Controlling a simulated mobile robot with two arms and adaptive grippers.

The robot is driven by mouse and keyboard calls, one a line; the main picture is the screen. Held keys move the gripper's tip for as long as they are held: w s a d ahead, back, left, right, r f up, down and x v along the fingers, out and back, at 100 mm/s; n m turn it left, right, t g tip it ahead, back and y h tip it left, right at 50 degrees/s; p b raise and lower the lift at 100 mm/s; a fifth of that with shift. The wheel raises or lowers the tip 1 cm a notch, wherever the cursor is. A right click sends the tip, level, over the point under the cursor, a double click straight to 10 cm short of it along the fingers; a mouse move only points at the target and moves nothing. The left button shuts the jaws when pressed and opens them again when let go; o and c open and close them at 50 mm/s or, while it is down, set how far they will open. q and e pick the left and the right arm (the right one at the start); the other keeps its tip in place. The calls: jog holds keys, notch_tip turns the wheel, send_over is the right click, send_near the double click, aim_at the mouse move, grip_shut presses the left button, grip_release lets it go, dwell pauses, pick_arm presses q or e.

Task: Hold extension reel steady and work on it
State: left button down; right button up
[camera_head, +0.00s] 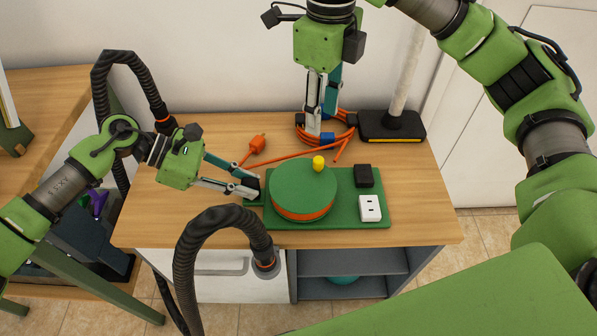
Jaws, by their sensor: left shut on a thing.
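The extension reel has a round green drum (303,186) with an orange band around its side. A yellow knob (318,163) stands near the drum's far edge. The drum sits on a green base plate (340,220) lying flat on the table. My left gripper (248,188) is shut on the left end of the base, beside the drum. My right gripper (320,132) points down behind the drum, at an orange cable coil (301,125) with blue pieces on it. Its fingertips overlap the coil, and I cannot tell whether they grip anything.
On the base are a white socket (370,208) and a black block (363,176). An orange plug (257,144) and cable lie behind the reel. A black stand with a pale pole (391,126) is at the back right. The wooden tabletop (425,215) is clear at right.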

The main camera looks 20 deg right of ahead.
pick_arm(q)
jog(key=shift+s+a+f, duration=0.15)
jog(key=shift+f, duration=0.25)
jog(key=c, duration=1.8)
grip_release()
jog(key=shift+o, duration=0.2)
jog(key=shift+r, duration=0.1)
jog(key=shift+r, duration=0.15)
